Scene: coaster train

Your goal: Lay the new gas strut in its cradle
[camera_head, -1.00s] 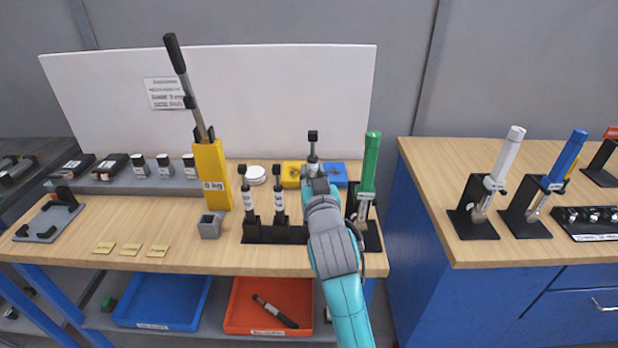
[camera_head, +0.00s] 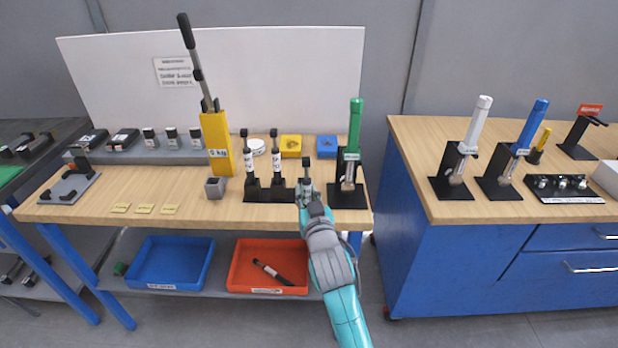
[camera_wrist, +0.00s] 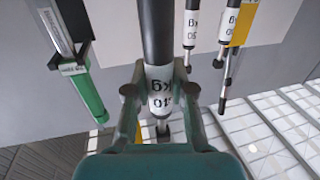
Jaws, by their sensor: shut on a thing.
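My gripper (camera_head: 306,188) is shut on a gas strut (camera_head: 307,170) with a black body and a white label. The wrist view shows the strut (camera_wrist: 158,72) upright between both fingers (camera_wrist: 158,95), its label partly hidden. Two similar struts stand in a black rack: the left strut (camera_head: 249,160) and the right strut (camera_head: 275,160). The held strut is just right of them and nearer the camera. A grey plate with black upright holders (camera_head: 70,187), which looks like a cradle, lies at the bench's left end and looks empty.
A yellow stand marked 0 kg (camera_head: 216,145) with a long lever rises mid-bench. A grey block (camera_head: 214,188) and several yellow tags (camera_head: 145,209) lie near the front edge. A green-handled tool (camera_head: 354,130) stands close right of my gripper. An orange tray (camera_head: 238,272) below holds a dark strut.

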